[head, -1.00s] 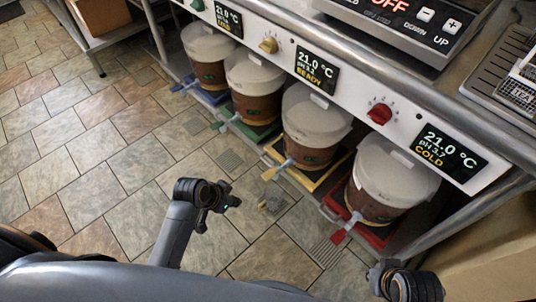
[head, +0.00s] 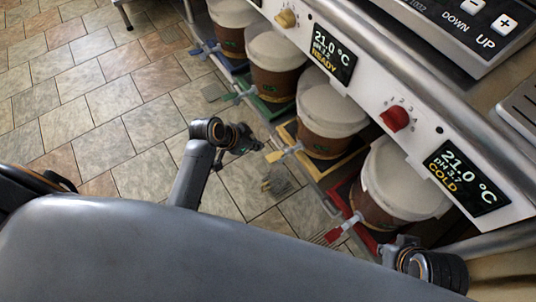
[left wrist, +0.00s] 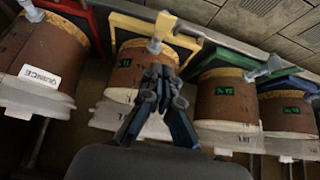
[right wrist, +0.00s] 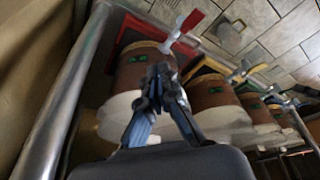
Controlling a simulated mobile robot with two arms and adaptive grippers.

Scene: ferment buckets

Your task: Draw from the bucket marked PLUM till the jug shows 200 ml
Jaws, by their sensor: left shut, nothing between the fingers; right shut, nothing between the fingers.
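Several lidded brown buckets stand in a row under the counter, with coloured taps and trays. The red-tapped bucket (head: 376,213) is nearest; in the left wrist view its label reads QUINCE (left wrist: 40,76). Beyond it are the yellow-tapped bucket (head: 322,145), the green-tapped bucket (head: 275,85) and the blue-tapped bucket (head: 230,40). No PLUM marking is legible. No jug can be made out. My left gripper (head: 250,148) is shut and empty, in front of the yellow tap (head: 274,156). My right gripper (head: 392,246) is shut and empty, near the red-tapped bucket.
The counter front carries a red knob (head: 396,119) and displays reading READY (head: 331,54) and COLD (head: 464,176). A metal rail (right wrist: 62,95) and a brown panel stand beside the right gripper. A small unclear object or grate (head: 279,182) is on the floor. The tiled floor at left is clear.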

